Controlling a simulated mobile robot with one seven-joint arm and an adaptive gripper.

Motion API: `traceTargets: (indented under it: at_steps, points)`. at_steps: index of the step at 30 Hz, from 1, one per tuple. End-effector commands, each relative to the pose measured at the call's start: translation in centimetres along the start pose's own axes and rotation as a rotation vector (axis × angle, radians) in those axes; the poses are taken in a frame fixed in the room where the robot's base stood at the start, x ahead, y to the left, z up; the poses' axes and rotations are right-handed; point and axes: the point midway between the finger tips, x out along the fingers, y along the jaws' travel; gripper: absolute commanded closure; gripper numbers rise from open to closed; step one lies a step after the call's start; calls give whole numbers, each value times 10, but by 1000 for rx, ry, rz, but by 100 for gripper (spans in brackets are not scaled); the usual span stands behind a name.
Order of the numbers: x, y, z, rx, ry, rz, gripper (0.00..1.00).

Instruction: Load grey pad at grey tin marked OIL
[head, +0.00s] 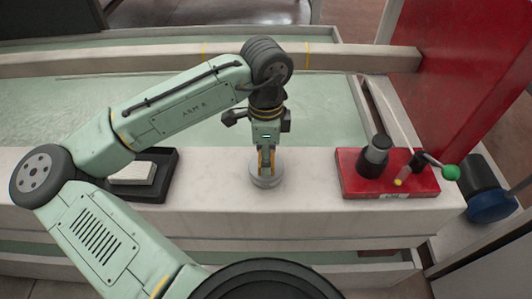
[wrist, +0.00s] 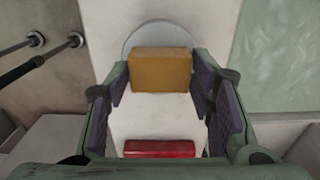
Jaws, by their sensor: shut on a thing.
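My gripper (head: 266,160) points down over the white ledge, its fingers shut on an ochre block (wrist: 160,70). A low grey round thing (head: 266,181), apparently the tin, sits on the ledge directly below the fingers. In the wrist view a grey disc (wrist: 160,34) shows partly behind the block. I cannot tell whether the block touches it, nor whether grey pad material is under the block. No OIL marking is readable.
A red base (head: 350,186) with a dark cylinder (head: 375,157) and a green-knobbed lever (head: 451,172) stands to the right. A black tray (head: 164,188) holding a pale block (head: 133,172) lies to the left, partly behind my arm. Pale green glass (head: 330,115) lies beyond the ledge.

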Motion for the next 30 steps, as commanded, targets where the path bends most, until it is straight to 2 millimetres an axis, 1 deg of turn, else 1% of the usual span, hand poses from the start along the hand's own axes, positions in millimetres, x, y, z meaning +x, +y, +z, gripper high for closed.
traceTargets:
  at_steps: [6, 10, 30]
  points:
    - [1, 1, 0, 1, 0, 4, 73]
    - [-4, 1, 0, 1, 0, 4, 73]
    - [-60, 0, 0, 0, 1, 1, 73]
